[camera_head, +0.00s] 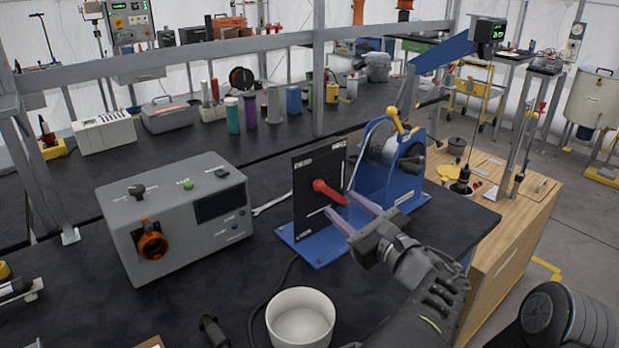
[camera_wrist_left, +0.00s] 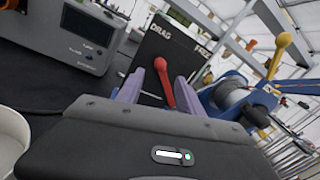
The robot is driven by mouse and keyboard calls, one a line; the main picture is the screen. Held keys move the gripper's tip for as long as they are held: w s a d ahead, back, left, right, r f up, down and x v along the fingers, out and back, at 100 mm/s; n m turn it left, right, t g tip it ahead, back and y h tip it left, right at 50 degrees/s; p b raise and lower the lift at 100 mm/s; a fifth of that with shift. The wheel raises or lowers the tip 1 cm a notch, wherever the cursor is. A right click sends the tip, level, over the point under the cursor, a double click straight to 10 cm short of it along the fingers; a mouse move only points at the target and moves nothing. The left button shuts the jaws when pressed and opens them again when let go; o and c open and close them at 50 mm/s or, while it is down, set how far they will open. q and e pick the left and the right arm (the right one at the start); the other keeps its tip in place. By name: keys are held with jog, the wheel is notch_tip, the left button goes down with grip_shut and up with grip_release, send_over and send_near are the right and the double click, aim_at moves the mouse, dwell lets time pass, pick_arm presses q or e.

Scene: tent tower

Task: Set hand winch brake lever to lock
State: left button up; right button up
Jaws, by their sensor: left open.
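The red brake lever (camera_head: 326,190) is mounted on a black upright panel (camera_head: 305,170) on the winch's front. Its round knob points up and left in the head view; it also shows in the left wrist view (camera_wrist_left: 161,66). The hand winch (camera_head: 385,190) has a blue frame, a grey drum and a yellow handle. My left gripper (camera_head: 341,203) is open in front of the panel, its purple fingers close to the lever. I cannot tell whether they touch. My right gripper is not in view.
A grey control box (camera_head: 180,225) stands left of the winch. A white bowl (camera_head: 300,318) sits below my left gripper near the front. A wooden crate (camera_head: 520,215) is at the right. Open black bench top (camera_head: 260,265) lies between box and bowl.

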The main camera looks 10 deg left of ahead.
aim_at(322, 188)
pick_arm(q)
jog(key=shift+s+r, duration=0.1)
jog(key=shift+r, duration=0.05)
jog(key=shift+p+x, duration=0.45)
jog(key=shift+x, duration=3.5)
grip_shut()
